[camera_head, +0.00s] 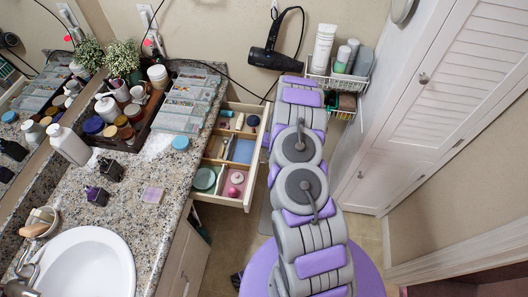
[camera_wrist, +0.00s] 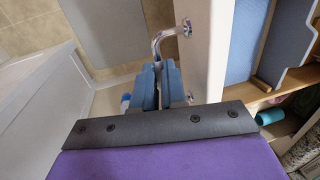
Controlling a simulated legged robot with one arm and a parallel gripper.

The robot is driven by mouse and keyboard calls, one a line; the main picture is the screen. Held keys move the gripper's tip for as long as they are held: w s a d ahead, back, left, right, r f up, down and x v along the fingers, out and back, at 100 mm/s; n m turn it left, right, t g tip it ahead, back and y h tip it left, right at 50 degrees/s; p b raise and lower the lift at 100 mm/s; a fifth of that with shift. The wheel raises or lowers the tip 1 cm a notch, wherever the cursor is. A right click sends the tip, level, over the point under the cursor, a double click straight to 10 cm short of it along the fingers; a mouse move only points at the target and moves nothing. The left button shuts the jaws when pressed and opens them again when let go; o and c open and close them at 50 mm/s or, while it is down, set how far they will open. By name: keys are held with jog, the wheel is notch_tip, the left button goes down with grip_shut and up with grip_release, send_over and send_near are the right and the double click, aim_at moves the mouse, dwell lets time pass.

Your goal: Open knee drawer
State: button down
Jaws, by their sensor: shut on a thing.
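The knee drawer (camera_head: 247,180) stands pulled out from under the granite counter, with its divided inside showing. In the wrist view its pale front (camera_wrist: 210,50) runs up the middle, with the blue-lined inside to the right. A curved chrome handle (camera_wrist: 161,36) sticks out from the front. My gripper (camera_wrist: 162,68) is shut on the handle, its blue-grey fingers close together around the lower part. In the head view my arm hides the gripper and the handle.
The granite counter (camera_head: 130,205) holds a sink (camera_head: 85,265), bottles, jars and a plant. A hair dryer (camera_head: 275,55) hangs on the wall beside wire baskets (camera_head: 338,80). A tall white cabinet (camera_head: 440,90) stands to the right. Some floor (camera_head: 240,235) is clear in front of the counter.

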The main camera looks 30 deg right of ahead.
jog(key=shift+s, duration=0.1)
jog(key=c, duration=1.2)
grip_release()
jog(key=shift+d+r, duration=0.1)
jog(key=shift+r, duration=0.05)
jog(key=d+r+p, duration=0.1)
jog(key=r, duration=0.4)
jog(key=s+d+r+p, duration=0.1)
jog(key=r, duration=0.5)
jog(key=r+p, duration=0.1)
jog(key=r, duration=0.4)
jog(key=shift+s+d+r+p, duration=0.35)
jog(key=shift+d, duration=0.05)
